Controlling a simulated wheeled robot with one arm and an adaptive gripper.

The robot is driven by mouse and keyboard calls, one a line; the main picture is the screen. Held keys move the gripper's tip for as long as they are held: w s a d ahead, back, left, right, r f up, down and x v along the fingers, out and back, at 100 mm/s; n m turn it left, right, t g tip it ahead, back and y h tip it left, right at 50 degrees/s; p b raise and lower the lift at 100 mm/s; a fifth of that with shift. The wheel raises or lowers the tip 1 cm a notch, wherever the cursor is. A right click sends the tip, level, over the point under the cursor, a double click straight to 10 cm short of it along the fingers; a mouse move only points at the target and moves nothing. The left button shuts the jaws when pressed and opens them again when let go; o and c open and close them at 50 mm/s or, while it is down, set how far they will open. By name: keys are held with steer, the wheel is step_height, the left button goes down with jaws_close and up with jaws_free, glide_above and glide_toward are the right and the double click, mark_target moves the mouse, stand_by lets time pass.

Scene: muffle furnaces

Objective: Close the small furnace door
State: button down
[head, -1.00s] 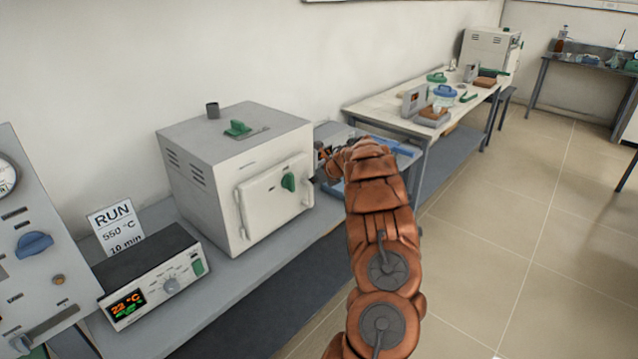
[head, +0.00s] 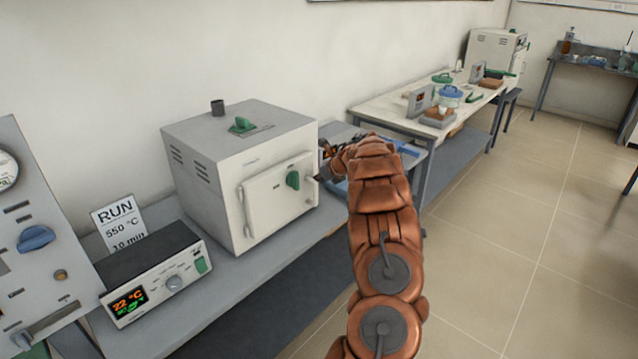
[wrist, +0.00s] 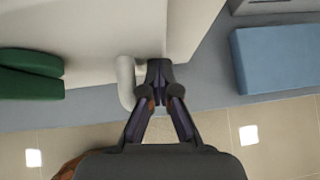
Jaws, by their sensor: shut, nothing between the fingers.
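The small furnace (head: 235,165) is a light grey box on the bench. Its white door (head: 262,208) lies against the front face and looks flush or nearly flush; I cannot tell whether a thin gap is there. A green knob (head: 293,180) sits on the door and also shows in the wrist view (wrist: 30,75). My gripper (head: 322,174) is at the door's right edge, partly hidden by my arm. In the wrist view, my gripper (wrist: 160,75) is shut and empty, right beside a pale rounded handle (wrist: 126,84); contact is unclear.
A controller (head: 152,275) reading 22 °C and a RUN 550 °C card (head: 118,222) stand left of the furnace. A grey panel with a gauge (head: 40,250) is farther left. A blue block (wrist: 275,52) lies right of my gripper. The tiled floor (head: 530,240) at right is clear.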

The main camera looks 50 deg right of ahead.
steer(key=s+r+b, duration=0.5)
steer(key=s+r, duration=0.1)
steer(key=s, duration=0.5)
steer(key=shift+s+a+r, duration=0.15)
steer(key=shift+a+r, duration=0.1)
steer(key=shift+a, duration=0.1)
